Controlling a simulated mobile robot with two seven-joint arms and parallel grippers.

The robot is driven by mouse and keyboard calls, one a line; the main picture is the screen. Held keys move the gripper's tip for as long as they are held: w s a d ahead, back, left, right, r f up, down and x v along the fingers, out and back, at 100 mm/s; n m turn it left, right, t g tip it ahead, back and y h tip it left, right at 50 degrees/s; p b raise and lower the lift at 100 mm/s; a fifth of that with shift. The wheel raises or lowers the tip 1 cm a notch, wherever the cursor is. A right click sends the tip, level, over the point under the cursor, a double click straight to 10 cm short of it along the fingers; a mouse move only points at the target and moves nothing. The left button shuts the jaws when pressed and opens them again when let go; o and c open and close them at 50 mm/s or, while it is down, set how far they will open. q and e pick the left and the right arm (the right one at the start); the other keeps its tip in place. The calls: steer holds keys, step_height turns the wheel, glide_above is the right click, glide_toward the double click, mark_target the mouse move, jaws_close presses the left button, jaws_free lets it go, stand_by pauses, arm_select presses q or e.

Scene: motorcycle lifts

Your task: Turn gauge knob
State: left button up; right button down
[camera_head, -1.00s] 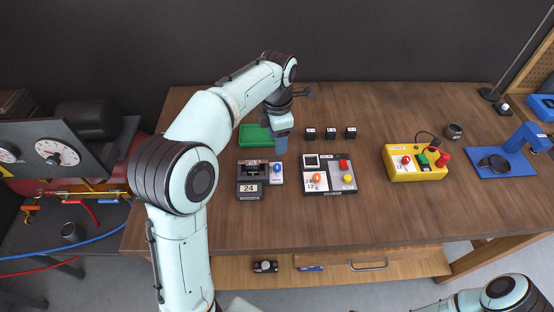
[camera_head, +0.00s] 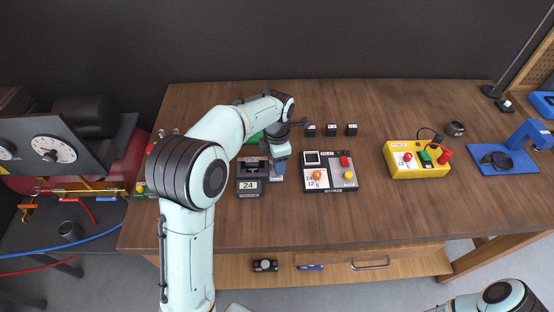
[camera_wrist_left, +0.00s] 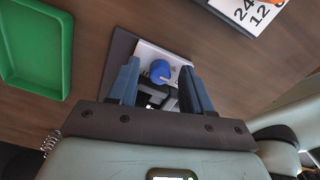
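The gauge (camera_head: 248,187) is a dark box with a white "24" display, standing on the table left of centre. Its blue round knob (camera_wrist_left: 160,71) sits on a white plate in the left wrist view. My left gripper (camera_head: 279,168) points down over the knob side of the gauge and hides the knob in the head view. In the left wrist view its two blue fingers (camera_wrist_left: 160,85) are apart, with the knob visible between and beyond them. I see no contact. My right arm shows at the lower right, but its gripper is out of view.
A green tray (camera_wrist_left: 36,45) lies behind the gauge. A control panel (camera_head: 330,178) with orange and yellow knobs stands to the right. Several small black blocks (camera_head: 331,130) stand behind it, and a yellow button box (camera_head: 417,160) is farther right. The table front is clear.

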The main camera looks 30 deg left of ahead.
arm_select(q)
jaws_close()
steer(key=shift+m, duration=0.5)
arm_select(e)
steer(key=shift+r, duration=0.1)
arm_select(q)
steer(key=m, duration=0.3)
steer(key=shift+r+m, duration=0.1)
steer(key=shift+m, duration=0.2)
steer(key=shift+m+p, duration=0.4)
steer(key=shift+m, duration=1.7)
arm_select(e)
steer(key=shift+w+r, duration=0.5)
steer(key=shift+w, duration=0.1)
arm_select(q)
steer(key=shift+o, duration=0.6)
jaws_free()
